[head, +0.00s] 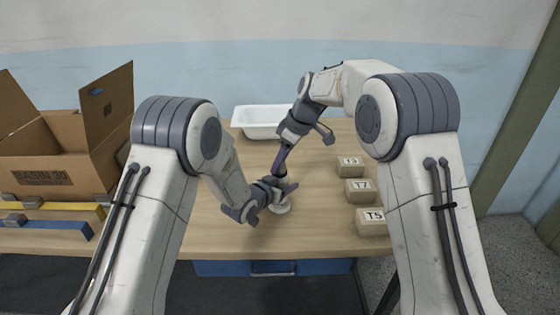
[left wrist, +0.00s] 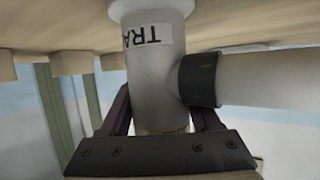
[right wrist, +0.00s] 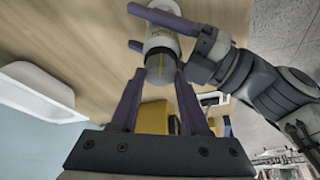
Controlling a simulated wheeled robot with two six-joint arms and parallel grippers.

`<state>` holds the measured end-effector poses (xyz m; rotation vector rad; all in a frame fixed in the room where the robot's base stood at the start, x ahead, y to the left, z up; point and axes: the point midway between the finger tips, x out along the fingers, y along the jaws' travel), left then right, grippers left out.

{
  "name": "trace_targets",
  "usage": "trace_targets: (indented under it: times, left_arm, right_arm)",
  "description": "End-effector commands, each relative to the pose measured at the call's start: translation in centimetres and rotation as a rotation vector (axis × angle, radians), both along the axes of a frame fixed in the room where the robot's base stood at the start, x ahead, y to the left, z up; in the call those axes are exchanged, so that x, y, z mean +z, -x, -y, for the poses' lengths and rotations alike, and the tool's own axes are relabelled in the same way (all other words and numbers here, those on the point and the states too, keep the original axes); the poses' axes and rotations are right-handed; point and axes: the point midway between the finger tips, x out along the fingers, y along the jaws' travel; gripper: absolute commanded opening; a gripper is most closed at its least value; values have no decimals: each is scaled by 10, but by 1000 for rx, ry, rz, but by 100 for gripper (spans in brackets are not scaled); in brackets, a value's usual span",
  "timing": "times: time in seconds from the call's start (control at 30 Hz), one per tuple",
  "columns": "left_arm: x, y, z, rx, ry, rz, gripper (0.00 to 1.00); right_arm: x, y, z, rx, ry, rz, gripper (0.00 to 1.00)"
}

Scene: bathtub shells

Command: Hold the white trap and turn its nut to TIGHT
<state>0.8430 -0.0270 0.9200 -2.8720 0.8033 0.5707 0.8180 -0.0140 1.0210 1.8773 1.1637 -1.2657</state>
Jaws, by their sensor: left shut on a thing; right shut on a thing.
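The white trap (head: 281,208) stands upright on the table, mostly hidden by my grippers in the head view. In the left wrist view its pale body (left wrist: 150,90) carries an upside-down label starting "TRA", and a side pipe with a black collar (left wrist: 198,80) runs right. My left gripper (head: 279,187) is shut on this body from the side. My right gripper (head: 282,170) points down from above, shut on the grey nut (right wrist: 160,72) at the trap's top. A yellow mark shows on the nut in the right wrist view. Any TIGHT marking is not readable.
Small boxes marked T3 (head: 349,168), T7 (head: 359,191) and T5 (head: 372,222) stand to the right. A white tub (head: 258,123) is behind. An open cardboard box (head: 45,180) and yellow (head: 60,208) and blue (head: 50,228) bars are left. Bare table lies between trap and boxes.

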Motion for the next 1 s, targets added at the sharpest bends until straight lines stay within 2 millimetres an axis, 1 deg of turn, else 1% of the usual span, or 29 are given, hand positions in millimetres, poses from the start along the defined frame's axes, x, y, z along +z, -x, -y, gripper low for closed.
trace_targets:
  times: [0.2,0.4,0.93,0.97,1.0]
  left_arm:
    - [-2,1,-1,2,-3,-5,0]
    - [-2,1,-1,3,-2,-6,0]
    - [-2,1,-1,3,-1,-6,0]
    - [-2,1,-1,3,-1,-6,0]
    - [-2,1,-1,3,-1,-6,0]
  right_arm:
    - [0,-1,1,119,2,1,0]
    - [0,-1,1,180,0,2,0]
    - [0,-1,1,201,1,2,0]
    - [0,-1,1,201,1,2,53]
    - [0,-1,1,201,1,2,68]
